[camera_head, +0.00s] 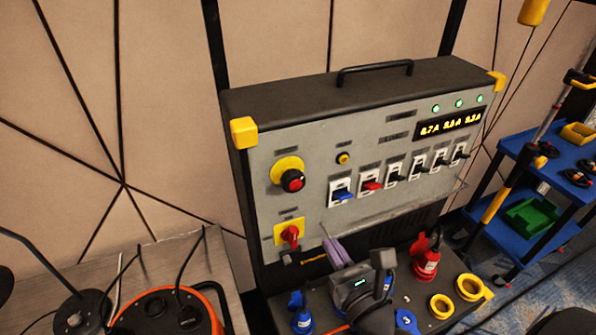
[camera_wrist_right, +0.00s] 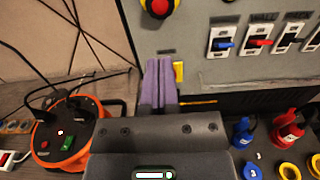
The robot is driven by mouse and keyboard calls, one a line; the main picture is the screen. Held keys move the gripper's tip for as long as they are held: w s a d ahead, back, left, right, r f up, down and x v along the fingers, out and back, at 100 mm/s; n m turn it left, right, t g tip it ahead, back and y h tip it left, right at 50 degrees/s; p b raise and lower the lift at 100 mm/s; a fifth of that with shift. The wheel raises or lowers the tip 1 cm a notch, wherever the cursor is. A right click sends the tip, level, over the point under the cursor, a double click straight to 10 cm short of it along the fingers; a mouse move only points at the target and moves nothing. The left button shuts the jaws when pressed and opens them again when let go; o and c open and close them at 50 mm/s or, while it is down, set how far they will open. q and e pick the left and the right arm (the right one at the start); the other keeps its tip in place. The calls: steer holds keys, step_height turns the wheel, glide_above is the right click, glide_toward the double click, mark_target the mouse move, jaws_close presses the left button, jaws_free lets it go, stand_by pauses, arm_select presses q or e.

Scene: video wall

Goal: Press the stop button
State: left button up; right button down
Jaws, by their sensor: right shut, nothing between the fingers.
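The stop button is a red-faced, dark-sided knob (camera_head: 292,181) on a round yellow base, at the upper left of the grey panel in the head view. Its lower part shows at the top edge of the right wrist view (camera_wrist_right: 159,7). My right gripper (camera_head: 327,236) is shut and empty, its purple fingers pointing at the panel below and to the right of the button in the head view. In the right wrist view the fingers (camera_wrist_right: 160,68) lie below the button, apart from it, and partly cover a yellow plate (camera_wrist_right: 179,72). My left gripper is not in view.
A red rotary switch (camera_head: 290,235) on a yellow plate sits below the button. A row of breakers (camera_head: 394,171) and a small yellow button (camera_head: 343,158) lie to the right. Plugs, including a red one (camera_head: 426,258), stand on the lower ledge. An orange cable reel (camera_head: 168,312) is left.

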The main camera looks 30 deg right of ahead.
steer(key=p, duration=0.2)
glide_toward(296, 187)
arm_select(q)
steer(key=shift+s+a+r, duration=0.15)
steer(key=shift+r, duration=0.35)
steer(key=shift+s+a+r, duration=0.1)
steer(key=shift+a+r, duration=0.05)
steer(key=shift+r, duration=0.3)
arm_select(e)
steer(key=w, duration=0.7)
steer(key=shift+w+d, duration=0.2)
steer(key=shift+w, duration=0.05)
